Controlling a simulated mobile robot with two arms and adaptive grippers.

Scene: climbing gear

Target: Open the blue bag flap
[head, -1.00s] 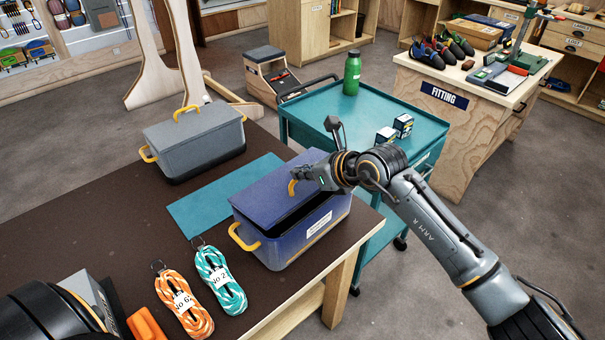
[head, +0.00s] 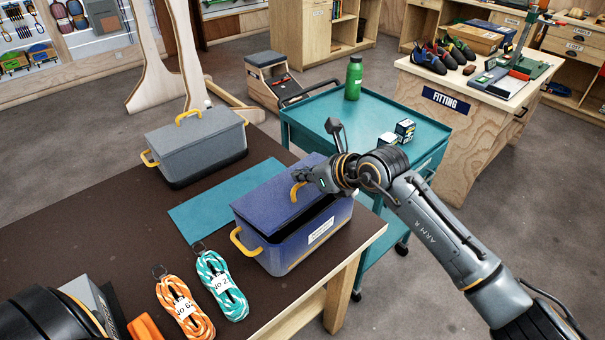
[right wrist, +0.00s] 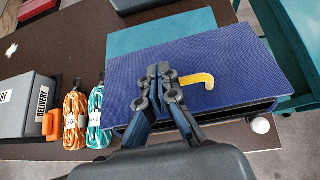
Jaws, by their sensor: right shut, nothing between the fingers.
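The blue bag (head: 278,243) stands at the right end of the brown table. Its blue flap (head: 270,196) lies over the top, with a dark gap along the front edge. A yellow handle (head: 294,192) sits on the flap. My right gripper (head: 300,174) is shut and empty, right at this handle. In the right wrist view the shut fingertips (right wrist: 158,72) are over the flap (right wrist: 135,80), just left of the handle (right wrist: 200,79). I cannot tell whether they touch it. My left gripper is out of view.
An orange rope (head: 186,308) and a teal rope (head: 222,285) lie left of the bag. A teal mat (head: 205,205) lies behind it, and a grey bag (head: 200,150) stands farther back. A teal cart (head: 330,112) with a green bottle (head: 353,78) stands beyond the table.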

